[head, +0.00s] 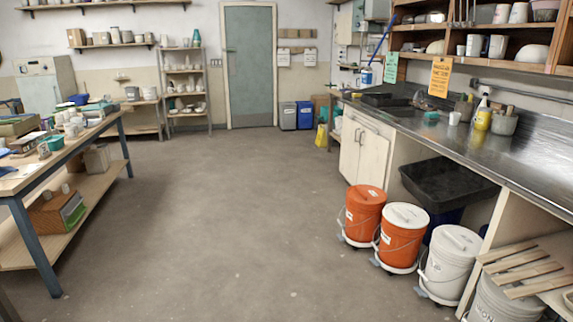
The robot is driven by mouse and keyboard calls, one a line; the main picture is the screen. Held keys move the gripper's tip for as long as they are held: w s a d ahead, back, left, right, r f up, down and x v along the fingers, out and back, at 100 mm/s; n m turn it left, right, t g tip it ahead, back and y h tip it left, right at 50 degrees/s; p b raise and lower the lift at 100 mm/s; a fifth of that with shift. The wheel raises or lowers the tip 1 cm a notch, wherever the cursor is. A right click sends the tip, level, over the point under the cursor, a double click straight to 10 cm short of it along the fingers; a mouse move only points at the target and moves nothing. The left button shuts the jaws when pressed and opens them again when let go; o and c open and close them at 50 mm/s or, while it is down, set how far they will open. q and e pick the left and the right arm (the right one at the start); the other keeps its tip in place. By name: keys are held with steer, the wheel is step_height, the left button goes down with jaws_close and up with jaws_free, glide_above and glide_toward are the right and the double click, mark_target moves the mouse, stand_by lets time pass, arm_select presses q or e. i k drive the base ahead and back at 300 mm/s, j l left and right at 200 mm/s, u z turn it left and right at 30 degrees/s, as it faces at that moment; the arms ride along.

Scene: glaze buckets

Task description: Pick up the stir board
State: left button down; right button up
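Neither of my grippers is in view. I cannot make out for sure which thing is the stir board. A slatted wooden piece (522,270) lies low at the right, by the counter's end panel, partly over a white bucket (497,303). Along the counter front stand an orange bucket with an orange lid (363,212), an orange bucket with a white lid (401,240) and a white bucket with a white lid (447,265). These three stand upright on low wheeled bases. Nothing like a paddle shows in them, as their lids cover the insides.
The steel counter (490,155) with a sink runs along the right, with a black tub (446,184) beneath it. A wooden worktable (75,143) with a lower shelf stands at the left. A yellow floor sign (322,135) stands farther back. The middle floor (220,220) is clear.

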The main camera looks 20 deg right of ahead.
mark_target(518, 292)
steer(key=i+z, duration=0.15)
steer(key=i, duration=0.6)
steer(key=i+z, duration=0.15)
steer(key=i, duration=0.55)
steer(key=i+j+z, duration=0.15)
steer(key=i, duration=0.6)
steer(key=i+l+z, duration=0.1)
steer(key=i+z, duration=0.75)
steer(key=z, duration=0.15)
steer(key=i+j+z, duration=0.25)
steer(key=z, duration=0.25)
steer(key=i, duration=0.15)
